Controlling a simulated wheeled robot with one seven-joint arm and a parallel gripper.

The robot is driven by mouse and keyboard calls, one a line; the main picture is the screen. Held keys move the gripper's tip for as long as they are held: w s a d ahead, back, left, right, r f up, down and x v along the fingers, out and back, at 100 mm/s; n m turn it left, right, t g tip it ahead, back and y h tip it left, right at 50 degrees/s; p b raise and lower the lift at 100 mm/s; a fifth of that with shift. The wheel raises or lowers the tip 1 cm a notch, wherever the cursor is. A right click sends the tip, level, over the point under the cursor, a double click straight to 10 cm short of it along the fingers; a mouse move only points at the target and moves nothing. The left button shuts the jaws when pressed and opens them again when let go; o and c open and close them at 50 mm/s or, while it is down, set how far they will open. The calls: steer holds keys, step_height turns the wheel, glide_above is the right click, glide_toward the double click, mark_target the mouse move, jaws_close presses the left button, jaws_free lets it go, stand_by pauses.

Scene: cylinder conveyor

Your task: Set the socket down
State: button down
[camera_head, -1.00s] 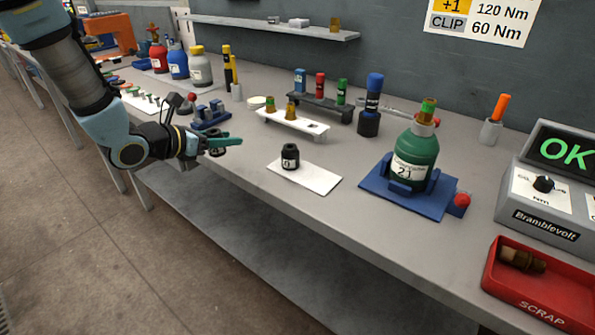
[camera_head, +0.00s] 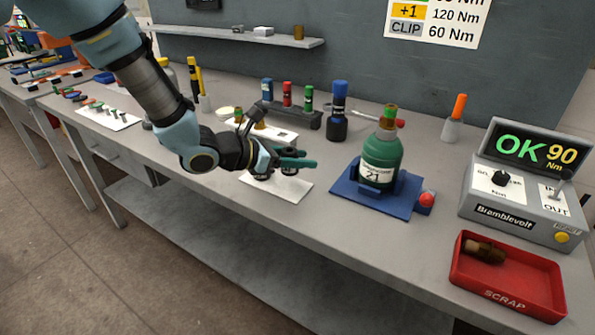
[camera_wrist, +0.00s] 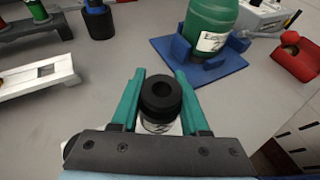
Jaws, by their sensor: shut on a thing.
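My gripper (camera_head: 300,160) has its green fingers shut on a black socket (camera_wrist: 160,98), which stands upright between them in the wrist view. In the head view this socket (camera_head: 289,171) is over the white mat (camera_head: 285,195). I cannot tell whether its bottom touches the mat. A second black socket (camera_head: 262,175) stands on the left part of the mat, partly hidden by my gripper. Only a sliver of it shows at the left of my gripper in the wrist view (camera_wrist: 69,147).
A blue fixture (camera_head: 398,205) with a green bottle (camera_head: 381,155) stands right of the mat. Behind are a white rack (camera_head: 284,137) and a dark rack of coloured sockets (camera_head: 310,119). A red scrap tray (camera_head: 505,290) is at the right.

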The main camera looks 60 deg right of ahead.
mark_target(300, 183)
step_height(300, 183, down, 4)
steer(key=shift+r+p, duration=0.1)
steer(key=shift+p, duration=0.5)
steer(key=shift+f, duration=0.25)
steer(key=shift+f+b, duration=0.15)
steer(key=shift+b, duration=0.15)
steer(key=shift+c, duration=2)
jaws_free()
steer(key=shift+r, duration=0.2)
steer(key=b+v, duration=0.3)
steer(key=v, duration=0.9)
steer(key=shift+f+b, duration=0.1)
steer(key=shift+b, duration=0.25)
steer(key=shift+a, duration=0.1)
